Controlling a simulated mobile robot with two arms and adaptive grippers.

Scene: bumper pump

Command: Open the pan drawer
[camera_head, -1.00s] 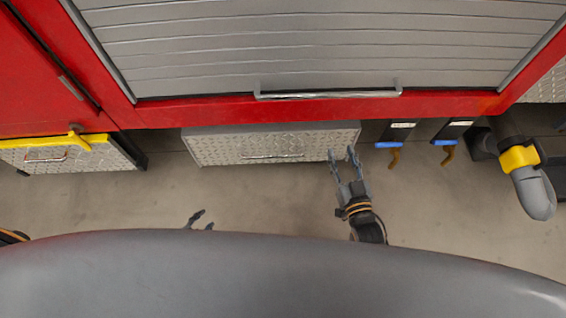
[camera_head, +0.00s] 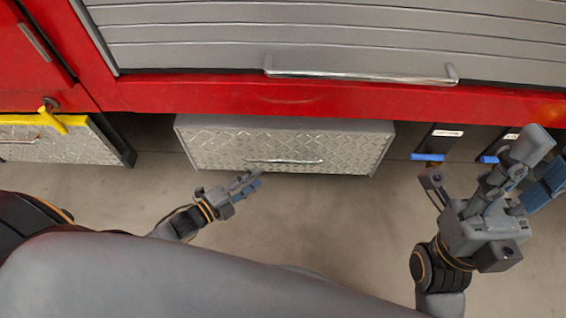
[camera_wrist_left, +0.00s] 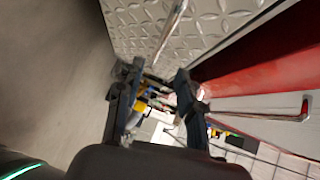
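The pan drawer (camera_head: 225,150) is a box with a diamond-plate front, hanging below the red body. Its thin chrome handle (camera_head: 285,161) runs across the lower front. My left gripper (camera_head: 256,180) is just in front of and below the handle's left end. In the left wrist view, my left gripper's fingers (camera_wrist_left: 155,88) are apart, with the handle bar (camera_wrist_left: 172,32) just beyond them. I see no clear contact. My right gripper (camera_head: 482,165) is right of the drawer, fingers spread and empty, away from the handle.
A grey roller shutter (camera_head: 320,40) with a chrome bar (camera_head: 360,76) is above the red sill (camera_head: 250,97). A diamond-plate box (camera_head: 60,145) with yellow trim is at left. Blue-handled fittings (camera_head: 427,157) are at right. The floor (camera_head: 330,220) in front is clear.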

